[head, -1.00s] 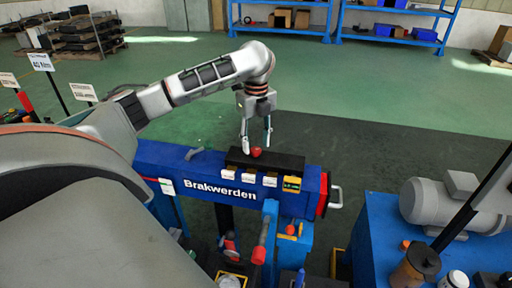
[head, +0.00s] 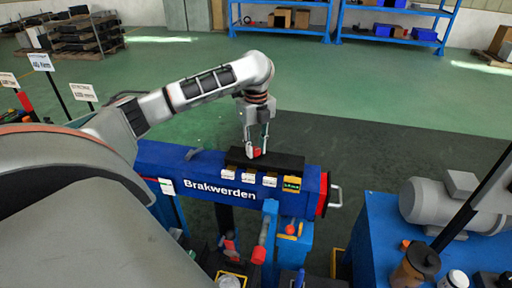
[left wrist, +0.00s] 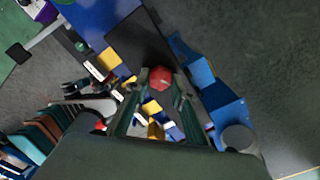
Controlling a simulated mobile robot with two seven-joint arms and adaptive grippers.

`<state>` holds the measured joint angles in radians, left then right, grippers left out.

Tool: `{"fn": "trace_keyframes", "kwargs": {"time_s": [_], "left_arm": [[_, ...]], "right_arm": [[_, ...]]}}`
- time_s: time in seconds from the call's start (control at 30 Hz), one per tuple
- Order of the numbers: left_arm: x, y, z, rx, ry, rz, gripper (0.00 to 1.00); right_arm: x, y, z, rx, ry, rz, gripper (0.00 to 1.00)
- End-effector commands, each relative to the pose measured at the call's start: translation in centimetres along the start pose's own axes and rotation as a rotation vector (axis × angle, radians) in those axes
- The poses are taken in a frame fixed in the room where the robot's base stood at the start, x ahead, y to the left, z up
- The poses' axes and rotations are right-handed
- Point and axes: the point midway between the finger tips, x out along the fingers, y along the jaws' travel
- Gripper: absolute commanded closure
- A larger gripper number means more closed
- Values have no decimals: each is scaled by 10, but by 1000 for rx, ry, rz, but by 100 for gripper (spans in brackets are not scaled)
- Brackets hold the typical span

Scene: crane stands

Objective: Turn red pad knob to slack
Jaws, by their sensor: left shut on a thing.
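The red knob (head: 256,153) sits on top of the black box on the blue Brakwerden beam. It also shows in the left wrist view (left wrist: 160,78), between my fingertips. My left gripper (head: 257,149) points down from above and is shut on the red knob, with a finger partly hiding it in the head view. The black box (head: 290,162) carries several small white labels and a yellow-green one along its front edge. My right gripper does not show in these views.
The blue Brakwerden beam (head: 163,160) runs across the middle, with a metal handle (head: 335,196) at its right end. A blue table (head: 378,235) with a grey motor (head: 435,203) stands at right.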

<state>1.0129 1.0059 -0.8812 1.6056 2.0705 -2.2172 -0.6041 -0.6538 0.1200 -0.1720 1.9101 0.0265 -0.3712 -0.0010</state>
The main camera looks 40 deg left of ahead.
Motion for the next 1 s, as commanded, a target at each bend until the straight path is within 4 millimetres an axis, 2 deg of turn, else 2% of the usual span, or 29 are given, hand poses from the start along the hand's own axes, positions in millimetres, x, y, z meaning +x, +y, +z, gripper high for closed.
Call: {"fn": "trace_keyframes", "kwargs": {"time_s": [0.27,0.7,1.0], "left_arm": [[0,-1,0,-128,-1,0,98],[0,-2,1,-469,-1,1,98],[0,-2,0,-624,0,1,98]], "right_arm": [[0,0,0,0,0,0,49],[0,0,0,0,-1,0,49],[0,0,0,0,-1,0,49]]}}
